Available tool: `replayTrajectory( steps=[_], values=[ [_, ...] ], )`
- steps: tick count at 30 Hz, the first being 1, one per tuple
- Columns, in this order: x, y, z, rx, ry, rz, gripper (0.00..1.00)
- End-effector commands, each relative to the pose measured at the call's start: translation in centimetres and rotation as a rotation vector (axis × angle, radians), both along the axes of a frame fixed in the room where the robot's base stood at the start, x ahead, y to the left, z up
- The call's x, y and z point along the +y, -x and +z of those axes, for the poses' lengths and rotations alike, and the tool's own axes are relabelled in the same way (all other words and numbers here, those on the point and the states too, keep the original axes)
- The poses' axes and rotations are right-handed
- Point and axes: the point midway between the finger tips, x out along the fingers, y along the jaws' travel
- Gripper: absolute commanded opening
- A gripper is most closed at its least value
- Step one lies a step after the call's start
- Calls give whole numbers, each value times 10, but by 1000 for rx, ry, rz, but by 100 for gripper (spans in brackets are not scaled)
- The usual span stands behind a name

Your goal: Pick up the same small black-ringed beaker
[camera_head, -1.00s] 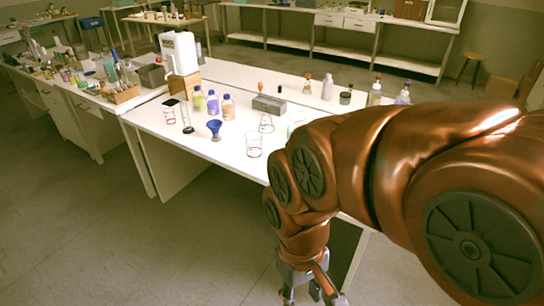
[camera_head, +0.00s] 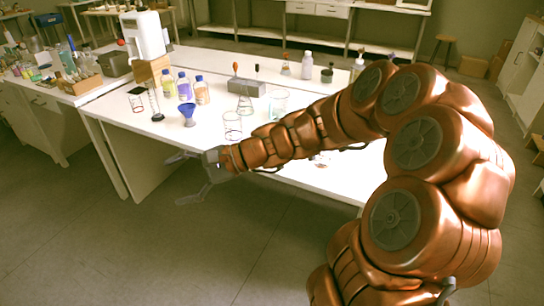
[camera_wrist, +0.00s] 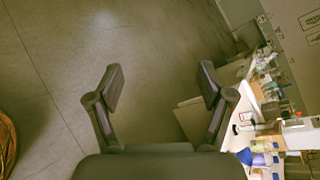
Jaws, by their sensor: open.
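A small clear glass beaker with dark rings (camera_head: 232,125) stands upright near the front edge of the white table (camera_head: 160,134) in the head view. My gripper (camera_head: 182,180) is open and empty. It is left of and lower in the picture than the beaker, at the table's front side with floor behind it. I cannot make out the beaker in the wrist view.
A blue funnel (camera_head: 187,114) stands left of the beaker. A conical flask (camera_head: 245,102) and a larger glass beaker (camera_head: 278,104) stand behind it. Capped bottles (camera_head: 184,87), a grey block (camera_head: 247,87) and a white dispenser (camera_head: 142,36) stand farther back. My arm hides the table's right part.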

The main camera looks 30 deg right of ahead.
Motion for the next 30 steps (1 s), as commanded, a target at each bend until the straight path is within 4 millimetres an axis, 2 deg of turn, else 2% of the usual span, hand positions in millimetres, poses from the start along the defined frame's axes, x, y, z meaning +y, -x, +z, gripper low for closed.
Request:
replayTrajectory(
  steps=[1, 3, 5, 8, 9, 12, 16, 18, 21, 24, 30],
  values=[
    [-24, -23, -14, 24, -79, -97, 80],
    [-59, -51, -21, 52, -184, -228, 80],
    [-94, -72, -30, 79, -276, -341, 80],
    [-161, -100, -52, 122, -427, -535, 80],
    [-190, -108, -63, 140, -487, -612, 80],
    [-259, -119, -91, 178, -623, -787, 80],
    [-325, -119, -122, 212, -753, -947, 80],
    [-347, -116, -134, 227, -799, -1003, 80],
    [-366, -114, -144, 238, -836, -1050, 80],
    [-373, -115, -148, 242, -852, -1069, 80],
    [-370, -130, -147, 242, -851, -1067, 80]
  ],
)
